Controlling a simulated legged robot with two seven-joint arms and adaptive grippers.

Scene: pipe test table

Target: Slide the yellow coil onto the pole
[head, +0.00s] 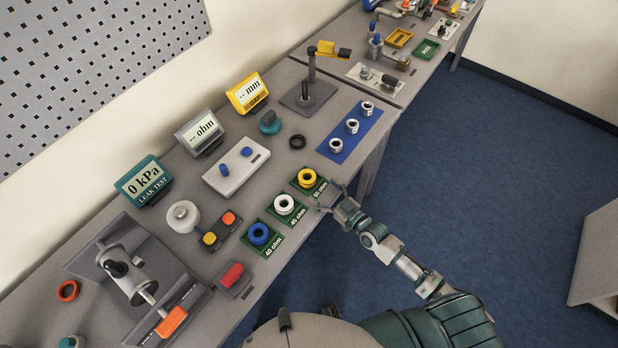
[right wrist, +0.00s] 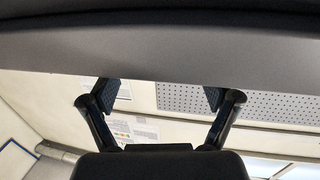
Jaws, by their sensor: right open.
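The yellow coil (head: 307,177) is a ring lying flat on a green plate marked 50 ohm near the table's front edge. My right gripper (head: 327,200) is open just to the lower right of it, at the table edge, apart from the coil. In the right wrist view my right gripper (right wrist: 160,98) shows two spread fingers with nothing held between them; the coil does not show there. A dark upright post (head: 311,68) on a grey base stands farther back; I cannot tell whether it is the task's pole. My left gripper is not in view.
A white coil (head: 284,204) and a blue coil (head: 259,234) lie beside the yellow one. A grey box with two blue knobs (head: 237,170) stands behind them. A blue strip with metal fittings (head: 352,126) lies to the right. A black ring (head: 297,142) lies on bare tabletop.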

